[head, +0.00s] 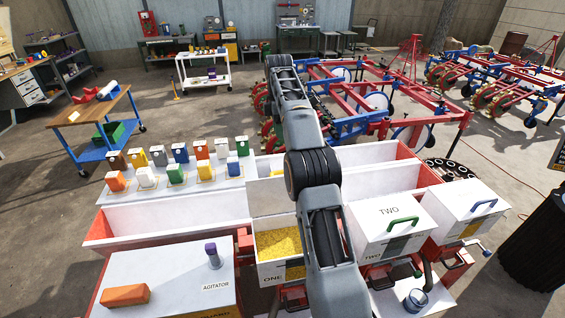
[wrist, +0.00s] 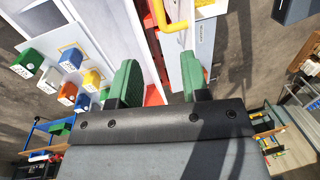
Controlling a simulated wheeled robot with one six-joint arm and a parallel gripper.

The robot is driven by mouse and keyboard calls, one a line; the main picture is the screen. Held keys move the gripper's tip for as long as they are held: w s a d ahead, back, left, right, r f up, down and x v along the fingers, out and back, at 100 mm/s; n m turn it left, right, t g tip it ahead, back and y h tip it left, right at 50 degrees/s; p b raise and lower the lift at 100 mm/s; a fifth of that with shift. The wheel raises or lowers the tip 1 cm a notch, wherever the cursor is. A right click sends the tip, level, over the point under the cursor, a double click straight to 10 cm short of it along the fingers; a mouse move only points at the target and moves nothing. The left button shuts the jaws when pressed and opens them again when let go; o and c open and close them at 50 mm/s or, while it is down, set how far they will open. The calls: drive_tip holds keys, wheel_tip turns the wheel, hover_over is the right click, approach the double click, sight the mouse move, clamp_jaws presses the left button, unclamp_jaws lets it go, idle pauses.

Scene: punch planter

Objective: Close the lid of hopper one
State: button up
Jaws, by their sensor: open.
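Hopper one (head: 284,277) is a white box marked ONE, with yellow grain (head: 276,243) inside. Its top is open. A white panel that looks like its lid (head: 268,200) stands raised behind the grain; my arm covers part of it. In the wrist view a bent yellow handle (wrist: 168,24) shows at the top edge, beside a white panel edge. My gripper (wrist: 160,64) has two green fingers spread apart. The handle lies ahead of the gap between them, and I see no grip on it. In the head view my gripper cannot be made out.
Hopper two (head: 393,215) is closed, with a green handle; another closed hopper (head: 468,208) with a blue handle stands right of it. An agitator box (head: 165,275) is at front left. Several small coloured boxes (head: 175,172) stand behind the long white trough (head: 180,215).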

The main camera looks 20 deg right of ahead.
drive_tip(key=f+b, duration=0.1)
drive_tip(key=f, duration=0.3)
drive_tip(key=s+f+b, duration=0.1)
drive_tip(key=f, duration=0.4)
drive_tip(key=s+f+b, duration=0.1)
drive_tip(key=f+b, duration=0.1)
drive_tip(key=f, duration=0.2)
drive_tip(key=shift+s+a+f, duration=0.1)
drive_tip(key=shift+a+f, duration=0.1)
drive_tip(key=shift+f, duration=0.1)
clamp_jaws()
